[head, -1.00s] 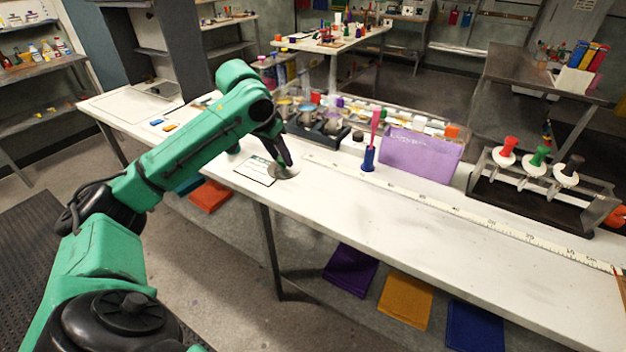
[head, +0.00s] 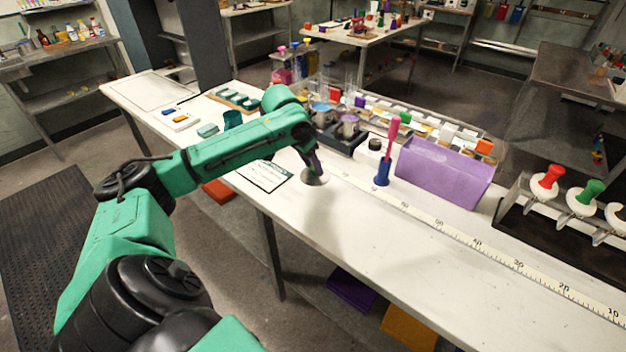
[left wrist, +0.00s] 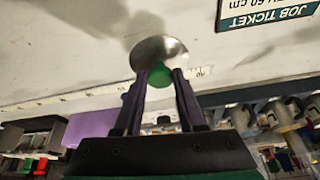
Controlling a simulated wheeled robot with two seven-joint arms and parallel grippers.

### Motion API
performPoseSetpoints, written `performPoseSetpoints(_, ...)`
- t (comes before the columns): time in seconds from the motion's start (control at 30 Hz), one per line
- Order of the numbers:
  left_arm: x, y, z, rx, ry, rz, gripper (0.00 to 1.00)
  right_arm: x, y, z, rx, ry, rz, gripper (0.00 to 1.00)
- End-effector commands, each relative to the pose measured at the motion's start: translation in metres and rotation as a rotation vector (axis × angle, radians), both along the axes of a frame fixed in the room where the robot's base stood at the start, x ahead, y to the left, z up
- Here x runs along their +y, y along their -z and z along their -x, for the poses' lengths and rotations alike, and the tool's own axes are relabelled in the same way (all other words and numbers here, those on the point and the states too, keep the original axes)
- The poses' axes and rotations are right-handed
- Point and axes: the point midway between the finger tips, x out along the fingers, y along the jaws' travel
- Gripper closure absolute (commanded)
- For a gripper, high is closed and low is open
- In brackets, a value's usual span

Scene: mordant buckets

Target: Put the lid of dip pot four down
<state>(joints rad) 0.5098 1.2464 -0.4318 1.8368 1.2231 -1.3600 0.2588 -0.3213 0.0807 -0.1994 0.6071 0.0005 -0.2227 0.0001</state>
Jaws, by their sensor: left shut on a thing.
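My left gripper (head: 312,168) is shut on the knob of a round, shiny metal lid (head: 314,179) just over the white bench top. In the left wrist view the lid (left wrist: 158,50) lies flat beyond the fingertips (left wrist: 161,76), with a green knob (left wrist: 160,75) between the fingers. I cannot tell whether the lid touches the bench. Dip pots (head: 347,127) stand in a dark rack behind my gripper, partly hidden by my arm. I cannot tell which is pot four. My right gripper is not in view.
A job ticket (head: 264,176) lies left of the lid. A long ruler (head: 437,226) runs along the bench to the right. A blue holder with a pink tool (head: 383,172) and a purple box (head: 443,172) stand behind it. The bench front right of the lid is clear.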

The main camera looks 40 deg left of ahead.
Motion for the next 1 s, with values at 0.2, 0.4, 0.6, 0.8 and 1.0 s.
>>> performPoseSetpoints(0.2,0.0,0.037,0.0,0.002,-0.001,0.001,1.0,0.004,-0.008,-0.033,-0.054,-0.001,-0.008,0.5)
performPoseSetpoints(0.4,0.0,0.056,-0.001,-0.003,0.0,-0.001,1.0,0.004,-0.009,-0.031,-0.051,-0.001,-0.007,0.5)
performPoseSetpoints(0.6,0.0,0.056,-0.001,-0.002,0.0,-0.001,0.45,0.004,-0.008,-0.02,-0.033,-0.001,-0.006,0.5)
performPoseSetpoints(0.8,0.0,0.056,0.0,-0.002,0.0,-0.001,0.31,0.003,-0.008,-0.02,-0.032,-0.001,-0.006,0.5)
performPoseSetpoints(1.0,0.001,0.053,0.0,-0.002,-0.002,-0.001,0.31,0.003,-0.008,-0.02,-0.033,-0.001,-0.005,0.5)
